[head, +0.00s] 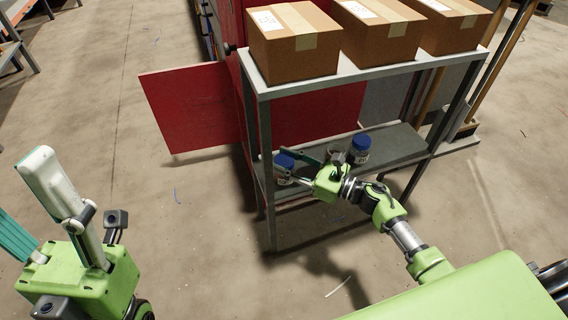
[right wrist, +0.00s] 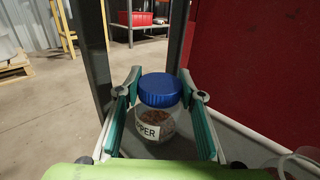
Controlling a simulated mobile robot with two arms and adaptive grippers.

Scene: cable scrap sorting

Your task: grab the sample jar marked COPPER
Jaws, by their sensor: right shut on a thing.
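The COPPER jar (right wrist: 158,112) is clear with a blue lid and brown bits inside. Its white label shows the letters "PPER"; the rest is hidden. In the head view the jar (head: 284,162) stands at the left end of the lower shelf. My right gripper (head: 287,163) reaches in from the right and is shut on it. In the right wrist view the teal fingers (right wrist: 160,120) press on both sides, below the lid. The jar looks upright; I cannot tell whether it touches the shelf. My left gripper (head: 18,240) is partly cut off at the left edge, away from the shelf.
Another blue-lidded jar (head: 359,149) stands farther right on the lower shelf (head: 398,141). Something round and clear (right wrist: 298,162) shows beside my right gripper. Cardboard boxes (head: 292,50) fill the top shelf above. A shelf post (head: 266,165) stands close by the held jar.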

